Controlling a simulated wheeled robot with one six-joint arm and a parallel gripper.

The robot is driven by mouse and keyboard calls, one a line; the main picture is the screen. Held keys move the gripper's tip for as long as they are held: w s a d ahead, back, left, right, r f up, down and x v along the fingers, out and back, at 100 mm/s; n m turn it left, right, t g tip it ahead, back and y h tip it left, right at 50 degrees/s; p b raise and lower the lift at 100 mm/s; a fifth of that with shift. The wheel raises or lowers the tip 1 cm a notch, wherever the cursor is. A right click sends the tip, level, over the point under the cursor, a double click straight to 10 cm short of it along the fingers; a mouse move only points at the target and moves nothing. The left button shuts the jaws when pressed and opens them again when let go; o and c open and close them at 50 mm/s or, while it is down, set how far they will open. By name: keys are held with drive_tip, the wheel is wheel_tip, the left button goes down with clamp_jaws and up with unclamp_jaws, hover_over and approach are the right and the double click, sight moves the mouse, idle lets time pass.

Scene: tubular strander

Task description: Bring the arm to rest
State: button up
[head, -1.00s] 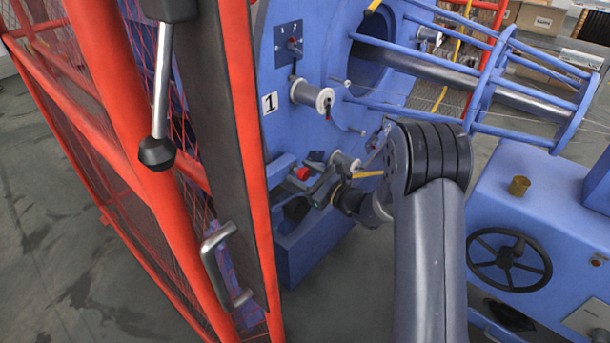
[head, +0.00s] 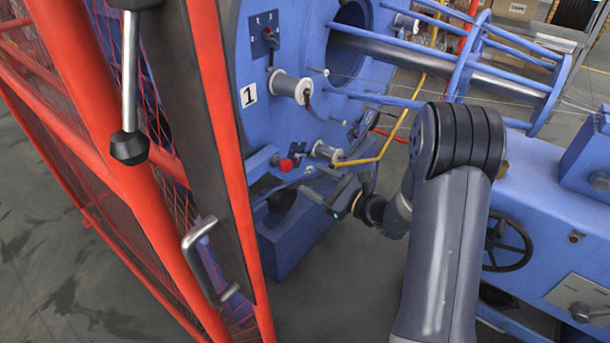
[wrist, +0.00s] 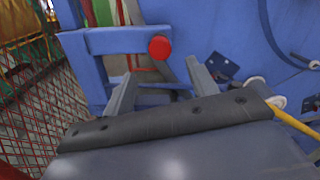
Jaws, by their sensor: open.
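My arm extends from the lower right of the head view, bent at a dark elbow, toward the blue strander (head: 285,130). My gripper (head: 335,198) is low in front of the machine face, just below and right of a red knob (head: 286,165). In the wrist view my gripper (wrist: 160,85) shows two grey fingers spread apart with nothing between them. The red knob (wrist: 160,47) appears beyond and between the fingertips, on the blue machine. I cannot tell the exact gap to it.
A red mesh guard (head: 110,190) with a handle (head: 205,262) stands close on the left. White spools (head: 292,88) and a yellow bar (head: 385,140) are near my forearm. A handwheel (head: 508,245) is right of my arm, partly hidden by it. Floor is clear below.

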sight(290, 167)
drive_tip(key=shift+s+d, duration=0.15)
drive_tip(key=x, duration=1)
drive_tip(key=shift+d+r+p, duration=0.1)
drive_tip(key=shift+p, duration=0.5)
drive_tip(key=shift+s+d, duration=0.3)
drive_tip(key=shift+d, duration=0.2)
drive_tip(key=shift+s+d+p, duration=0.4)
drive_tip(key=shift+s+d, duration=0.1)
